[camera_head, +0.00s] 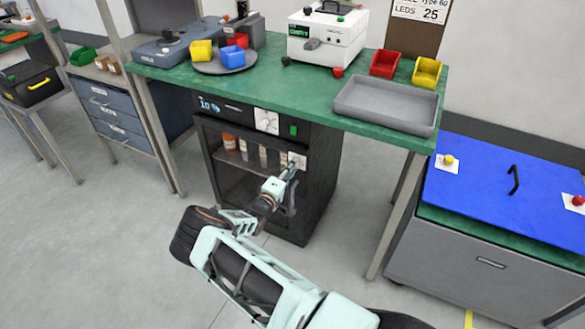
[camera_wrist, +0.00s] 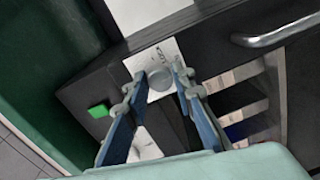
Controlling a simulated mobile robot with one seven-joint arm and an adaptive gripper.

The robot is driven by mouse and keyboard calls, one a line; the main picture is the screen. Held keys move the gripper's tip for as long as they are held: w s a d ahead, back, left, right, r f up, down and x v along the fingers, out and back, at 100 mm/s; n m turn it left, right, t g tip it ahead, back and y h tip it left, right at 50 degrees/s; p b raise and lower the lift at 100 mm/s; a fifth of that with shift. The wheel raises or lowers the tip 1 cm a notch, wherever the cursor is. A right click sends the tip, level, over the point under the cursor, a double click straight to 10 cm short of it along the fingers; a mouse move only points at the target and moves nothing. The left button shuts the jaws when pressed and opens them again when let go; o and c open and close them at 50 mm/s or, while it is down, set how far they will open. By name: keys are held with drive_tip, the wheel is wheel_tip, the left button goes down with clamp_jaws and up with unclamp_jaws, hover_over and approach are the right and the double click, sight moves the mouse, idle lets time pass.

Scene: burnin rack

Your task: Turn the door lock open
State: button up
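The door lock (camera_wrist: 160,79) is a round grey knob on a white plate on the dark frame of a cabinet. My gripper (camera_wrist: 160,75) has one fingertip on either side of the knob. The knob nearly fills the gap, and I cannot tell whether the fingers touch it. In the head view my gripper (camera_head: 292,166) reaches the white lock plate (camera_head: 299,159) at the upper right of the cabinet door (camera_head: 237,184), hiding the knob. The door looks closed, with bottles (camera_head: 263,157) behind its clear pane.
A green square (camera_head: 293,130) and a white panel (camera_head: 266,121) sit above the door. The green bench (camera_head: 300,92) overhangs the cabinet and carries a grey tray (camera_head: 385,105). A blue-topped chest (camera_head: 510,195) stands at right. A metal handle (camera_wrist: 280,34) lies near my gripper.

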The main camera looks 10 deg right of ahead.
drive_tip(key=o, duration=0.3)
drive_tip(key=shift+a, duration=0.1)
drive_tip(key=v, duration=1.2)
drive_tip(key=shift+w+r, duration=0.1)
